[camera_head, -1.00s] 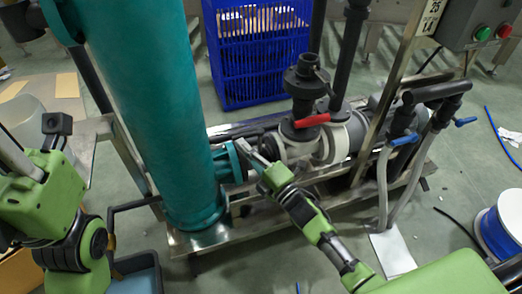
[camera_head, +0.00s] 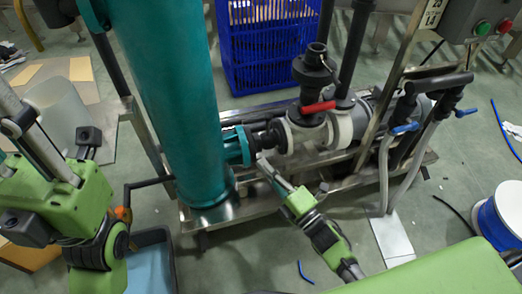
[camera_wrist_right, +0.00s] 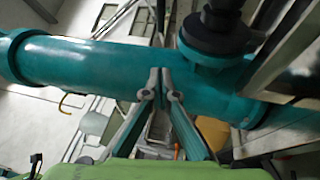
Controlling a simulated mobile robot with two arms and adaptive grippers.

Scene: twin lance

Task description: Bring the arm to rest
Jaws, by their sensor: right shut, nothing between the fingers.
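My right arm reaches up from the lower right, and its right gripper (camera_head: 264,166) is shut and empty. In the head view its tips are just below and right of the flange (camera_head: 239,147) on the teal column (camera_head: 165,95). In the right wrist view the gripper (camera_wrist_right: 163,78) shows its two fingers together in front of the teal column (camera_wrist_right: 85,70); I cannot tell the exact gap. My left arm (camera_head: 65,205) is folded at the left edge, and I see no left gripper fingers.
A valve with a red handle (camera_head: 318,107) and a pump sit on the steel skid right of the column. A blue crate (camera_head: 262,75) stands behind. Hoses with blue handles (camera_head: 405,128), a cable reel (camera_head: 500,222) and a control box (camera_head: 470,20) are at the right.

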